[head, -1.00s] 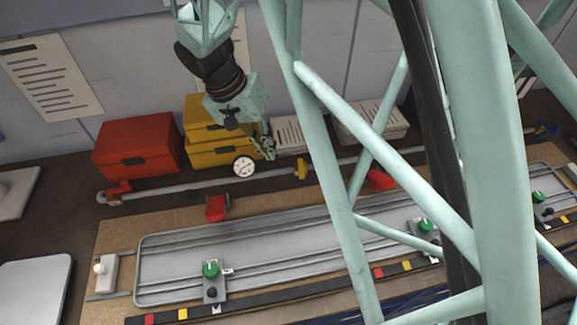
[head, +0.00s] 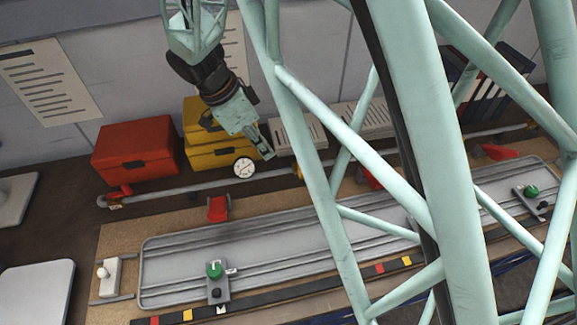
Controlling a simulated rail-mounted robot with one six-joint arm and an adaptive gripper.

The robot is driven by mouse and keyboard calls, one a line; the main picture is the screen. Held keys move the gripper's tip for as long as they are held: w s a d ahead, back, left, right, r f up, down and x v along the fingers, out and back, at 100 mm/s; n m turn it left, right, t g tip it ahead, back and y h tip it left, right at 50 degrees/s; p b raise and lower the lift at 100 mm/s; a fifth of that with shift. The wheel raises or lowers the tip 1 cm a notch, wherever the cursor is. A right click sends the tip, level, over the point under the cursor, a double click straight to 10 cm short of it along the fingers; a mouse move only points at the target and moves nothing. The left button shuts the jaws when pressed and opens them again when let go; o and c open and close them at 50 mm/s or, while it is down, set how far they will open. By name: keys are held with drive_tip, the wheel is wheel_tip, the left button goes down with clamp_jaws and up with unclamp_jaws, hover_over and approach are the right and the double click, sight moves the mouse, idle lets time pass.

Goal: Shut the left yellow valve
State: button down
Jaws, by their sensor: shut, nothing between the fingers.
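A pipe (head: 190,188) runs along the back of the bench, with a round white gauge (head: 244,168) on it. A small yellow part (head: 297,171), which looks like a valve, sits on the pipe right of the gauge. It is largely hidden behind a green strut of mine, so its handle position cannot be told. My gripper (head: 266,152) is shut and empty, pointing down and right. In the picture it lies between the gauge and the yellow part, a little above the pipe. No second yellow valve can be made out.
A red box (head: 135,148) and stacked yellow boxes (head: 220,150) stand behind the pipe. A red valve handle (head: 118,191) is at the pipe's left end. A red block (head: 218,209) stands in front of the pipe. A grey tray (head: 275,238) with green knobs lies nearer.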

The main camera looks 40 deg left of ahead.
drive_tip(key=shift+a+m, duration=0.1)
drive_tip(key=shift+m, duration=0.9)
drive_tip(key=shift+f, duration=0.2)
drive_tip(key=w+d+f+p, duration=0.2)
drive_tip(key=w+d+f, duration=0.3)
drive_tip(key=f, duration=0.4)
drive_tip(key=shift+w+p, duration=0.4)
